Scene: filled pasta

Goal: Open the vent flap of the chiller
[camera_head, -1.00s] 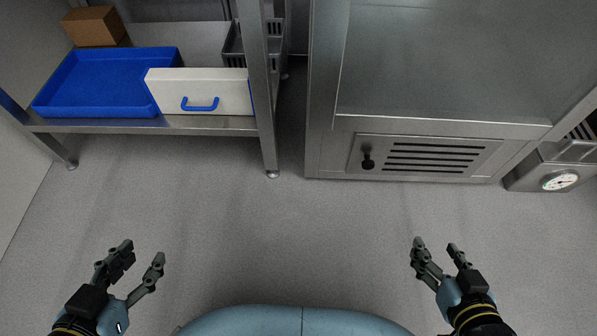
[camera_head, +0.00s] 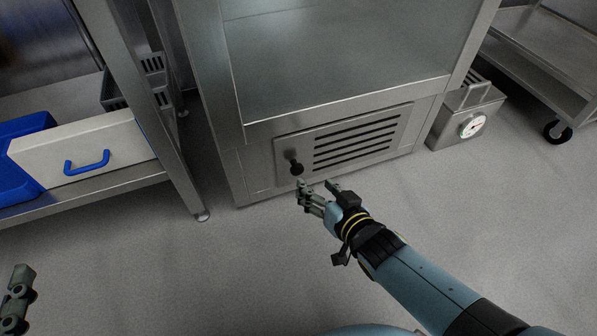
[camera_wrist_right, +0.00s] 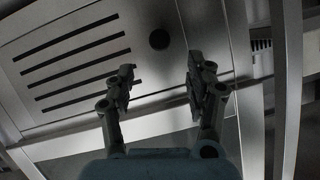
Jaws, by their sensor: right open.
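The chiller (camera_head: 340,60) is a large steel cabinet at the top middle of the head view. Its vent flap (camera_head: 285,149), a slotted steel panel low on the front, lies flush and looks closed. A black knob (camera_head: 296,168) sits at the flap's left side. My right gripper (camera_head: 317,185) is open and empty, just below and in front of the knob. In the right wrist view the open fingers (camera_wrist_right: 158,85) point toward the flap, and the round dark knob (camera_wrist_right: 159,39) shows beyond the gap between them. My left gripper (camera_head: 17,290) shows only partly at the left edge.
A steel shelf (camera_head: 150,175) with a white drawer front with a blue handle (camera_head: 87,162) and a blue tray (camera_head: 25,125) stands left. A steel box with a dial (camera_head: 472,126) stands right of the chiller, beside a wheeled cart (camera_head: 545,70). The floor in front is clear.

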